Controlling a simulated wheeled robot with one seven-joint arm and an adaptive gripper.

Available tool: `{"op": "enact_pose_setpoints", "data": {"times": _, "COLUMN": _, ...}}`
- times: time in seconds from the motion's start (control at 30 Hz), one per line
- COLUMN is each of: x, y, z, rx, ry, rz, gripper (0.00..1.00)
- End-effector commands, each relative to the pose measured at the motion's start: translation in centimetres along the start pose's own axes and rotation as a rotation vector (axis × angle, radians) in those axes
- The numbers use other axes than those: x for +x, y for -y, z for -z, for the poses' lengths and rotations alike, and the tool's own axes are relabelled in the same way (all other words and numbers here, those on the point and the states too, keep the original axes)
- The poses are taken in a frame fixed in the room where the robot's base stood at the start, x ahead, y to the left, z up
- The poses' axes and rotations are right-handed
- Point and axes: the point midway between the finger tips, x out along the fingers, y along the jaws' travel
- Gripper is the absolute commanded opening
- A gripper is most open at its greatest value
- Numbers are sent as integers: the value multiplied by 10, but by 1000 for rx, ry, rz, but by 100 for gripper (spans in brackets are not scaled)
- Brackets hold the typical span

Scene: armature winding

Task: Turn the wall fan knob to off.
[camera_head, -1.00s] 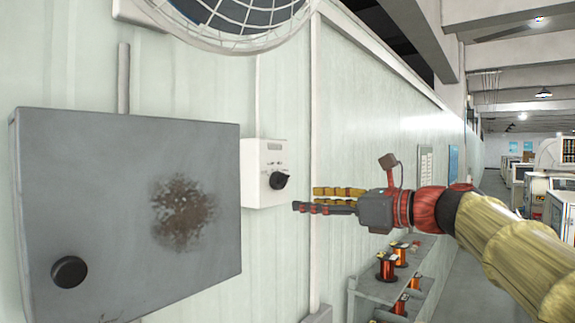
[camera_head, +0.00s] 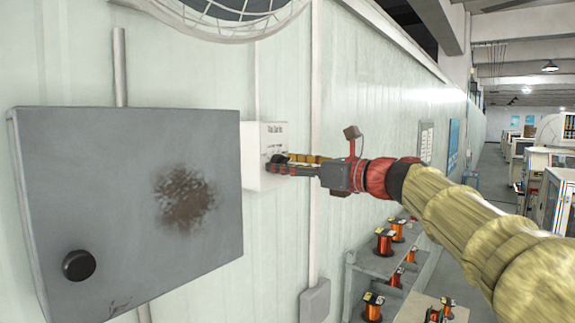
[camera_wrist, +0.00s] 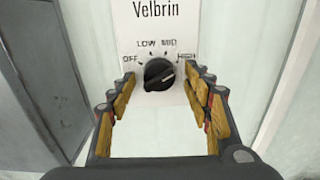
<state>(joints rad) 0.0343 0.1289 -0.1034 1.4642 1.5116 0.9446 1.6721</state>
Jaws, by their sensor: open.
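The wall fan knob is a black round dial (camera_wrist: 159,74) on a white control box (camera_head: 262,185) fixed to the wall. In the wrist view the box face reads "Velbrin", with OFF, LOW, MID and HIGH marks around the dial. In the head view my gripper (camera_head: 277,163) is at the box front and hides most of the knob. The wall fan (camera_head: 235,12) is above, partly cut off.
A large grey cabinet (camera_head: 100,190) with a rusty patch and a black knob (camera_head: 78,265) stands out from the wall left of the box. A shelf (camera_head: 375,265) with copper wire spools is at lower right. Bare wall lies right of the box.

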Motion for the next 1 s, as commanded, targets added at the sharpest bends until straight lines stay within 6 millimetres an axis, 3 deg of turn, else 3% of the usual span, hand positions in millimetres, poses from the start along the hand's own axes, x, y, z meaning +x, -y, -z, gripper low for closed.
{"op": "enact_pose_setpoints", "data": {"times": 0.13, "x": 0, "y": 0, "z": 0, "rx": -1, "ry": 0, "rz": 0, "gripper": 49}}
{"op": "enact_pose_setpoints", "data": {"times": 0.87, "x": 0, "y": 0, "z": 0, "rx": -1, "ry": 0, "rz": 0, "gripper": 7}}
{"op": "enact_pose_setpoints", "data": {"times": 1.0, "x": 0, "y": 0, "z": 0, "rx": -4, "ry": 0, "rz": 0, "gripper": 6}}
